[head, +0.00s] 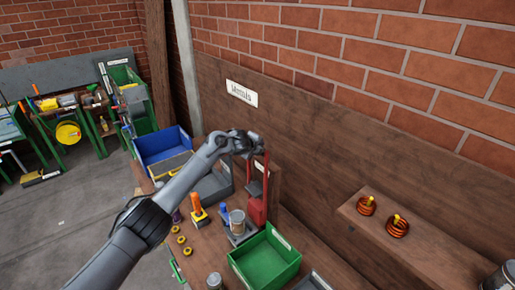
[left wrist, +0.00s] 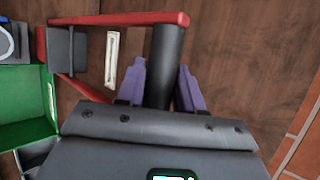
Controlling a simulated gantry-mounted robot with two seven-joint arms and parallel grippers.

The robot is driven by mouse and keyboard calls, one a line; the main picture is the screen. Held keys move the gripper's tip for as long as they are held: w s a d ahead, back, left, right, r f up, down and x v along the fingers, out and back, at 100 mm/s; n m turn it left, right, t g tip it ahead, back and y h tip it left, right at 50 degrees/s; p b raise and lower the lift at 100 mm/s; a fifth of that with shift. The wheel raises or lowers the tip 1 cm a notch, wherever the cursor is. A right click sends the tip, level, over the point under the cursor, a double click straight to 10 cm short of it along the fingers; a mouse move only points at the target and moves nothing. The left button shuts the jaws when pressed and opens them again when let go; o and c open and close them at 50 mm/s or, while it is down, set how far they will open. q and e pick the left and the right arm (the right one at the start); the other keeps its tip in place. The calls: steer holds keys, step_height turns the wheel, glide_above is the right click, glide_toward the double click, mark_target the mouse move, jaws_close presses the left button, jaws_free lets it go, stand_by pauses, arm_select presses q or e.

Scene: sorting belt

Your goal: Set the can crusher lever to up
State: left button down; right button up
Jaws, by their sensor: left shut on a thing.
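The can crusher (head: 257,208) stands on the workbench by the back wall, with a red body and red lever arms reaching up to my left gripper (head: 254,143). A silver can (head: 237,220) sits at its base. In the left wrist view, the red lever frame (left wrist: 120,19) carries a dark cylindrical handle (left wrist: 167,45). The purple fingers of my left gripper (left wrist: 161,80) lie on both sides of this handle and are shut on it. In the head view, my gripper hides the lever's top end.
A green bin (head: 265,262) stands in front of the crusher, and a blue bin (head: 162,146) lies behind my arm. Yellow rings (head: 182,240) and an orange-handled tool (head: 197,207) are on the bench. A wall shelf (head: 428,248) at right holds two copper coils.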

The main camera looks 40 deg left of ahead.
arm_select(q)
steer(key=c, duration=0.8)
jaws_free()
steer(key=shift+s+r, duration=0.1)
steer(key=shift+s, duration=0.05)
steer(key=b+v, duration=0.1)
steer(key=v, duration=0.9)
steer(key=shift+s, duration=0.25)
